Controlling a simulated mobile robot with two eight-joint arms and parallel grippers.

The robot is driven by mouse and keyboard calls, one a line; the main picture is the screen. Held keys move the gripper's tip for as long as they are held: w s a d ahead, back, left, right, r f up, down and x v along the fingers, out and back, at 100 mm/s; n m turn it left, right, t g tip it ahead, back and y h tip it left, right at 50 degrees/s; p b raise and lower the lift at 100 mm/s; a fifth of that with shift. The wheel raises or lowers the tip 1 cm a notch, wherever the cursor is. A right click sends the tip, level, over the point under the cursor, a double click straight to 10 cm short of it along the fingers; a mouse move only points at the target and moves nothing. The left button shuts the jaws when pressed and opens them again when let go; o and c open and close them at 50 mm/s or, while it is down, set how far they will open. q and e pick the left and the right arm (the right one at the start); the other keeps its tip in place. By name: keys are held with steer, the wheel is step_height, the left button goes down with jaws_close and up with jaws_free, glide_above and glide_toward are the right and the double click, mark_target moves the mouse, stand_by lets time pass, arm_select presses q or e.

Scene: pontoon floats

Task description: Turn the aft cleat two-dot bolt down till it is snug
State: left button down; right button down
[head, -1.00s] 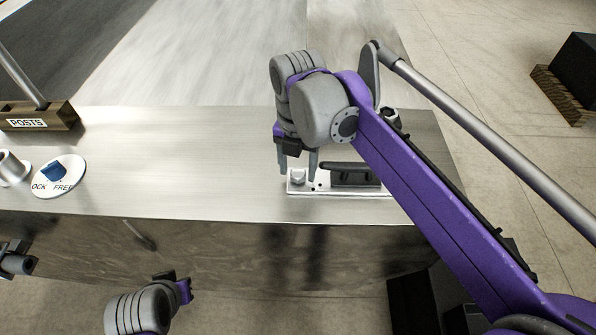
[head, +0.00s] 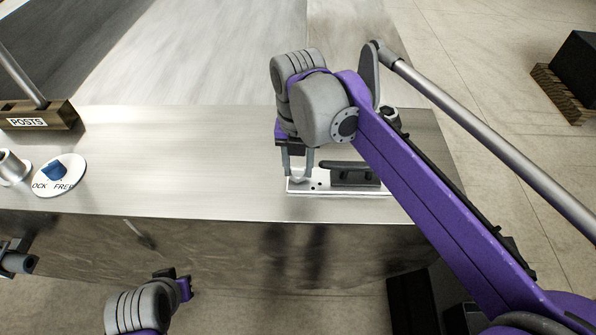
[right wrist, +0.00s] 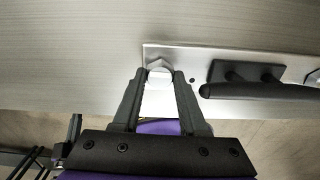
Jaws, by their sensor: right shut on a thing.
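The aft cleat is a black horn cleat (head: 352,168) on a pale metal plate (head: 350,188) near the table's front edge. The bolt (right wrist: 158,65), a bright angular head, sits at the plate's left end. My right gripper (head: 298,178) points down there. In the right wrist view my right gripper (right wrist: 160,75) has its fingertips on either side of the bolt head, shut on it. A small dark dot shows on the plate beside the right fingertip; the marking is too small to read. My left wrist (head: 165,285) is low, in front of the table; its fingers cannot be made out.
The metal table (head: 190,160) is clear left of the plate. A wooden block marked POSTS (head: 40,118) holds a grey post. My right forearm hides the plate's right end.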

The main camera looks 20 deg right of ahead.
steer(key=m, duration=0.4)
steer(key=shift+m, duration=0.3)
steer(key=m, duration=0.6)
steer(key=shift+m+p, duration=0.3)
steer(key=shift+m, duration=0.1)
steer(key=m, duration=0.7)
steer(key=shift+m, duration=0.4)
steer(key=m, duration=0.4)
steer(key=shift+f, duration=0.1)
steer(key=shift+m, duration=0.3)
